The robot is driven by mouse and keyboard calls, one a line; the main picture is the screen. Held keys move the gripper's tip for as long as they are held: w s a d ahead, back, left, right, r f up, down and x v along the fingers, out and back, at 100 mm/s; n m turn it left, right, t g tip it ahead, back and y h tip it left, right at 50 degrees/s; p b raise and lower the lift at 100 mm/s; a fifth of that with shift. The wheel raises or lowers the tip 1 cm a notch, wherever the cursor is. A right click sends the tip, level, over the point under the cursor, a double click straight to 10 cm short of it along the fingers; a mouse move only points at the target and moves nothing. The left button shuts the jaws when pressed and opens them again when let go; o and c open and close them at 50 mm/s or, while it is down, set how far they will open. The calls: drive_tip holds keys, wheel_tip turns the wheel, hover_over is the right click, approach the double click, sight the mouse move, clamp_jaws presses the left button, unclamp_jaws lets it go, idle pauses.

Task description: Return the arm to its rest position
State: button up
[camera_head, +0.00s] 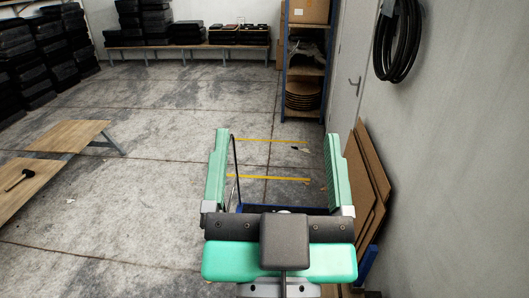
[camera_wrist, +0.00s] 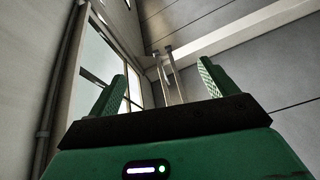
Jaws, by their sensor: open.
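My gripper (camera_head: 279,160) is in the lower middle of the head view, with its two green fingers wide apart and nothing between them. Beyond the fingers, the head view shows the concrete floor and part of a blue-framed thing low down. In the wrist view my gripper (camera_wrist: 160,88) is also open and empty. That view faces upward, towards a window (camera_wrist: 98,70) on the left and wall or ceiling panels. No barber chair can be made out.
Brown boards (camera_head: 367,185) lean on the right wall beside my gripper. Behind stand a shelf (camera_head: 285,70) and a grey door (camera_head: 346,75). Wooden benches (camera_head: 70,136) with a hammer (camera_head: 17,179) are at left; black cases (camera_head: 70,40) are stacked behind. The middle floor is mostly clear.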

drive_tip(key=shift+n+t+y, duration=0.4)
drive_tip(key=shift+n+t, duration=0.3)
drive_tip(key=shift+t, duration=0.1)
drive_tip(key=s+r, duration=0.1)
drive_tip(key=s+a+r, duration=0.1)
drive_tip(key=s+r, duration=0.1)
drive_tip(key=s, duration=0.1)
drive_tip(key=shift+a+r, duration=0.1)
drive_tip(key=shift+a, duration=0.2)
wheel_tip(320, 180, up, 18)
drive_tip(key=p, duration=1.7)
drive_tip(key=shift+p, duration=0.4)
drive_tip(key=shift+w+a, duration=0.1)
